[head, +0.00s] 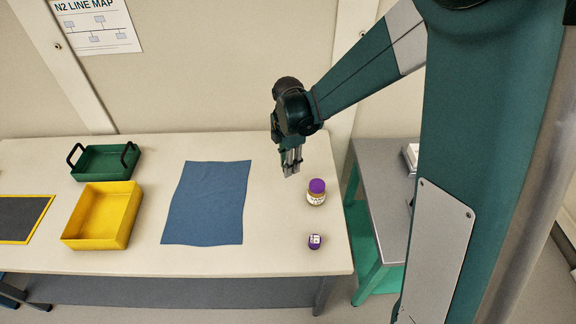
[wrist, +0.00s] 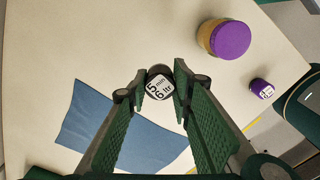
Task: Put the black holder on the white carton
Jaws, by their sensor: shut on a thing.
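My gripper (head: 291,170) is over the right part of the pale table. In the wrist view its fingertips (wrist: 160,88) are closed around a small round dark-rimmed thing with a white label (wrist: 159,88), which I take for the black holder. Its printed face points toward the wrist camera. In the head view the held thing is too small to make out between the fingers. A white box-like thing (head: 409,154), probably the white carton, is on the grey side table at the right, partly hidden behind my arm.
A blue cloth (head: 206,203) lies left of my gripper. Further left are a yellow bin (head: 102,215) and a green tray (head: 104,163). A gap separates the pale table from the grey side table (head: 378,190).

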